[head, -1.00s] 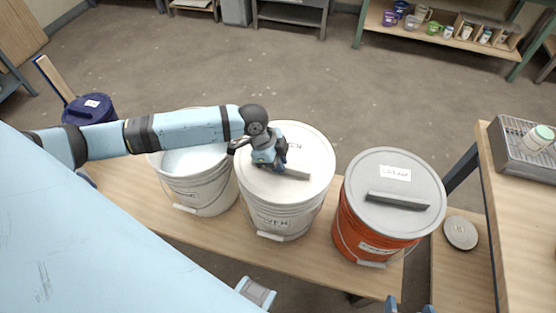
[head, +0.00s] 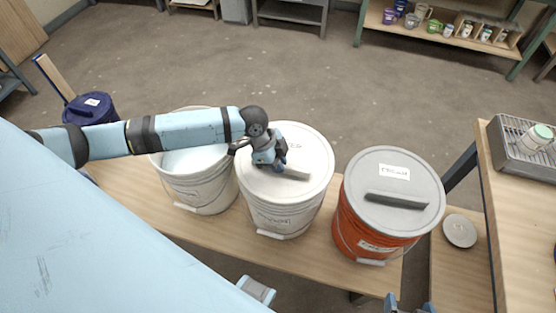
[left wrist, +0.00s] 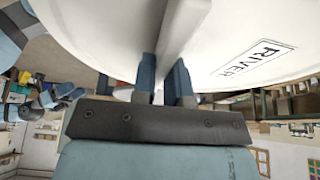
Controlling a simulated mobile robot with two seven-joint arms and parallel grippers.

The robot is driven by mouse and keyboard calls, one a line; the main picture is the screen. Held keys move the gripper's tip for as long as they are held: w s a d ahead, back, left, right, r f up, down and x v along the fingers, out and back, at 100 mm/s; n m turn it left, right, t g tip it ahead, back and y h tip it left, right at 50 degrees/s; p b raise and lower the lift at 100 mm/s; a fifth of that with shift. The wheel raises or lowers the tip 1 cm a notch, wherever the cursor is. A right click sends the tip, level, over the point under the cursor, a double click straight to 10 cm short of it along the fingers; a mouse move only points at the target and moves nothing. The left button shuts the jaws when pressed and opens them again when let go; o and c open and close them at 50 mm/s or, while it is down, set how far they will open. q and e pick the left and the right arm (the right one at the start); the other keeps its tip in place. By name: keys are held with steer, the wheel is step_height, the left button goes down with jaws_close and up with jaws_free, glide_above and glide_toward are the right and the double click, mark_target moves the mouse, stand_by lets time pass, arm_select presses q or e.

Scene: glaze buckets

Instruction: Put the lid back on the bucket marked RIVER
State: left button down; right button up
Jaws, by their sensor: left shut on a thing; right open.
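A white lid (head: 315,160) marked RIVER in the left wrist view (left wrist: 215,40) lies over the middle white bucket (head: 295,218). It looks level and centred; I cannot tell whether it is fully seated. My left gripper (head: 281,170) is shut on the lid's bar handle (left wrist: 180,35). The middle bucket's front label is too small to read surely. The white bucket (head: 205,195) to its left is open, with pale glaze inside, partly hidden by my left arm. My right gripper (head: 410,304) is open and empty at the bottom edge.
An orange bucket (head: 352,225) with a grey lid (head: 385,165) stands to the right on the same wooden bench (head: 215,232). A small round grey disc (head: 460,230) lies beyond it. A dark blue bucket (head: 90,108) is at far left. A table (head: 520,200) with a metal tray (head: 515,155) stands right.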

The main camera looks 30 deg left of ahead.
arm_select(q)
steer(key=shift+f+p, duration=0.15)
steer(key=shift+p, duration=0.15)
stand_by(0.5)
steer(key=c, duration=0.6)
jaws_free()
steer(key=shift+r+p, duration=0.65)
steer(key=shift+r, duration=0.25)
steer(key=shift+r+p, duration=2.65)
steer(key=shift+p, duration=0.35)
